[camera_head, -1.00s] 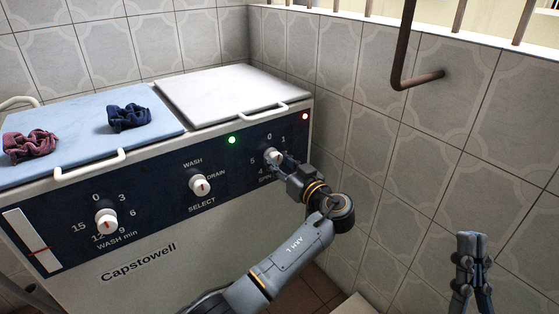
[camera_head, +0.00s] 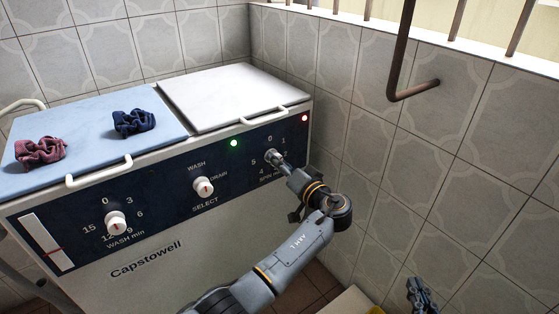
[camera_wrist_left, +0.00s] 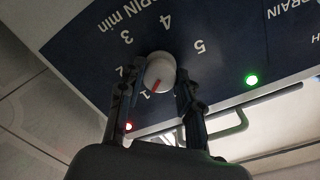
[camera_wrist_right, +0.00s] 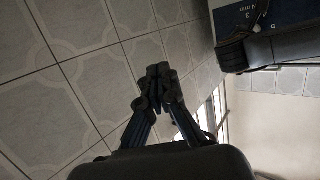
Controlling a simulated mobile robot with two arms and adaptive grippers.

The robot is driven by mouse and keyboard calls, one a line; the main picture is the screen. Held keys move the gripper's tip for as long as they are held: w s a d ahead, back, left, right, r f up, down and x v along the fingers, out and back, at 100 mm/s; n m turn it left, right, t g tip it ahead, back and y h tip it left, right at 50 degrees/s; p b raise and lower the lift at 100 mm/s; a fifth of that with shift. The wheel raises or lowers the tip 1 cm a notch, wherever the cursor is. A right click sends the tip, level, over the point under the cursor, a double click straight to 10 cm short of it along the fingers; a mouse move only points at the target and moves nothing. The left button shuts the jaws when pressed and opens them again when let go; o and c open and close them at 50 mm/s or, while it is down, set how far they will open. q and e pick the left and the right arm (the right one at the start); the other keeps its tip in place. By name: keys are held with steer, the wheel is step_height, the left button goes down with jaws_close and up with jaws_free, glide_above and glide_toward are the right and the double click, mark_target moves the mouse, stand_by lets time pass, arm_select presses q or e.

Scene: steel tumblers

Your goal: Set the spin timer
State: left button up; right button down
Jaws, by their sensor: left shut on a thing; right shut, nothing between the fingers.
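The white spin timer knob (camera_head: 271,156) sits on the dark blue panel at the right end of the washing machine (camera_head: 150,262). My left gripper (camera_head: 277,159) is at this knob. In the left wrist view its two fingers (camera_wrist_left: 158,90) stand on either side of the knob (camera_wrist_left: 160,70), shut on it. The knob's red mark points down and slightly left in that view, close to the 1. The 0 is hidden there. My right gripper (camera_head: 422,292) is shut and empty, low at the right, away from the machine; it also shows in the right wrist view (camera_wrist_right: 158,78).
The wash timer knob (camera_head: 115,223) and select knob (camera_head: 203,188) are further left on the panel. Green (camera_head: 234,143) and red (camera_head: 304,118) lamps are lit. Two scrunchies lie on the blue lid (camera_head: 85,125). A tiled wall (camera_head: 400,170) and rusty pipe (camera_head: 412,90) stand at right.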

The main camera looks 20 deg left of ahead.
arm_select(q)
steer(key=shift+r, duration=0.1)
stand_by(0.5)
steer(key=o, duration=1.2)
steer(key=shift+c, duration=0.2)
steer(key=v, duration=0.7)
steer(key=shift+s+d, duration=0.15)
steer(key=shift+d, duration=0.1)
